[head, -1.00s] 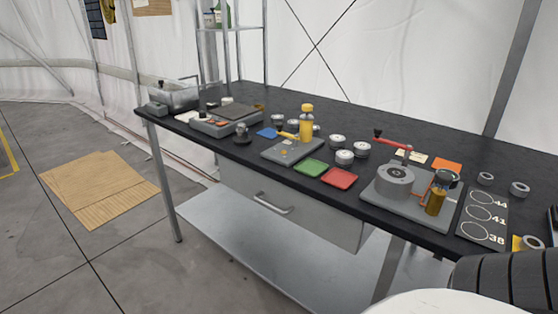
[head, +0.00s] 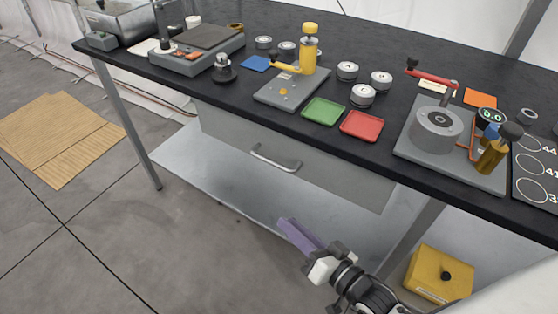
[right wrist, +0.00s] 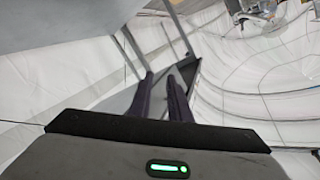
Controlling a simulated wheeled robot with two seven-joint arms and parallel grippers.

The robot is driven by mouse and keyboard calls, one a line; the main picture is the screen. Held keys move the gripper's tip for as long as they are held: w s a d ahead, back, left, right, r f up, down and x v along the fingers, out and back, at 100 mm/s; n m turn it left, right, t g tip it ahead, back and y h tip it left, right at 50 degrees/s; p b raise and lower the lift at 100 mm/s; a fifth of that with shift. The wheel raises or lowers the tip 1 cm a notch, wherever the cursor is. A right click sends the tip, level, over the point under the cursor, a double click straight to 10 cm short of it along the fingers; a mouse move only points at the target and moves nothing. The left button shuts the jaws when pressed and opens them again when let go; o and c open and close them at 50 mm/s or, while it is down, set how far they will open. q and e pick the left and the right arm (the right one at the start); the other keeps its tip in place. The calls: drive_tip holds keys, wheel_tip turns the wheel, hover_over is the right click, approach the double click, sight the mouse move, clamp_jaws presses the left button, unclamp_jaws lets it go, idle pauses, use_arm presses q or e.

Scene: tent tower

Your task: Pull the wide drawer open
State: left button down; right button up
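The wide drawer (head: 335,180) is a plain grey front under the black workbench, and it looks shut. Its silver bar handle (head: 276,159) is in the middle of the front. My right gripper (head: 288,226) is below and in front of the drawer, apart from the handle, with its purple fingers pointing up and left. In the right wrist view my right gripper (right wrist: 162,82) shows two dark fingers with a narrow empty gap between them. My left gripper is not in view.
The workbench (head: 225,92) carries a green tray (head: 323,111), a red tray (head: 361,126) and a clamp device (head: 436,130) near its front edge. A metal lower shelf (head: 210,165) and a table leg (head: 408,230) are below. A yellow box (head: 438,273) stands at right.

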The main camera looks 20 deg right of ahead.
sight(272, 162)
drive_tip(key=w+d+r+m+t+y, duration=0.1)
drive_tip(key=w+d+r+m+t, duration=0.25)
drive_tip(key=r, duration=0.35)
drive_tip(key=x, duration=1)
drive_tip(key=shift+w+a+r+b, duration=0.25)
drive_tip(key=shift+a+b, duration=0.1)
drive_tip(key=shift+a, duration=0.05)
drive_tip(key=shift+c, duration=0.3)
clamp_jaws()
